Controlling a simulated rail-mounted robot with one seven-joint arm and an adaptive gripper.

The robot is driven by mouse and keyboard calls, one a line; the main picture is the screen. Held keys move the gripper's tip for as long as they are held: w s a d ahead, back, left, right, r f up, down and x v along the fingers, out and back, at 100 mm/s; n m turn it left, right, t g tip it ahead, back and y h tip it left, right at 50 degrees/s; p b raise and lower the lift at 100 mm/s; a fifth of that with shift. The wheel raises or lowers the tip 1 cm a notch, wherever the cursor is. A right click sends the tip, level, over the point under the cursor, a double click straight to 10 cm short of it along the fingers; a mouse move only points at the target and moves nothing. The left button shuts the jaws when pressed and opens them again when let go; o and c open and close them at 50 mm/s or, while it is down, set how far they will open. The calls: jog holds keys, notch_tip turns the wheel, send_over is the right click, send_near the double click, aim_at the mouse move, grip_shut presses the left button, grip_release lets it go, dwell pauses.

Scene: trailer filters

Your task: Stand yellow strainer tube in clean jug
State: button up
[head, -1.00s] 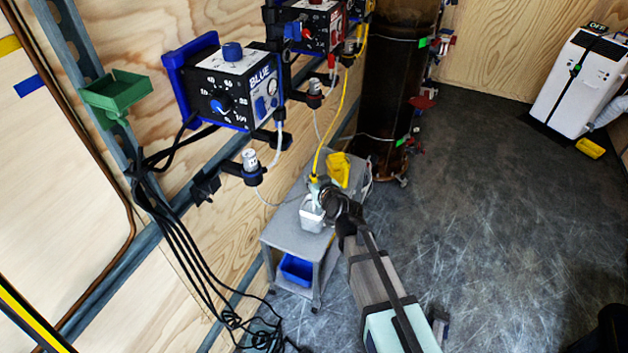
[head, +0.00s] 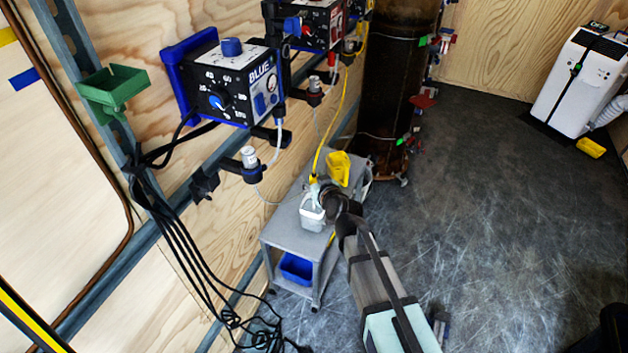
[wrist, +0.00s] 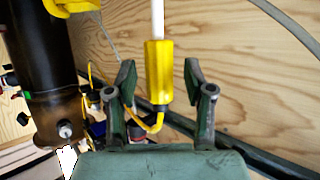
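The yellow strainer tube (head: 313,179) is at the cart's top in the head view, just above the white jug (head: 312,213). In the wrist view the yellow tube (wrist: 158,72) lies between my fingers, with a white stem running to the top edge and a yellow hose at its other end. My gripper (wrist: 160,76) has its fingers apart, with a visible gap on each side of the tube. My gripper also shows beside the tube in the head view (head: 323,190). The stem's lower end and any contact with the jug's inside cannot be made out.
The grey cart (head: 285,232) carries a yellow bin (head: 339,168) behind the jug and a blue bin (head: 296,268) on its lower shelf. The BLUE control box (head: 234,88) is on the wooden wall above. A dark drum (head: 388,85) stands behind.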

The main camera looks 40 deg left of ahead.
jog(key=v, duration=1.2)
jog(key=shift+f, duration=0.1)
dwell(0.4)
jog(key=s+d+f+m+g+h, duration=0.2)
jog(key=s+d+f+g+h, duration=0.1)
jog(key=d+f, duration=0.8)
jog(key=s+d+f+m+g+h, duration=0.2)
jog(key=s+d+f+h, duration=0.15)
jog(key=d+f, duration=0.65)
jog(key=s+d+f+m+g+h, duration=0.2)
jog(key=d+f+g+h, duration=0.15)
jog(key=d+f, duration=0.75)
jog(key=s+d+f+m+g+h, duration=0.1)
jog(key=s+d+f+m+g, duration=0.3)
jog(key=s+d, duration=0.55)
jog(key=s+d+f+m+g, duration=0.1)
jog(key=s+d+f+m, duration=0.1)
jog(key=s+d+f, duration=0.6)
notch_tip(320, 180, up, 16)
jog(key=d+p, duration=0.2)
jog(key=p, duration=1.1)
jog(key=shift+s+d+f+p, duration=0.2)
jog(key=shift+s+d+p, duration=0.1)
jog(key=shift+p, duration=0.1)
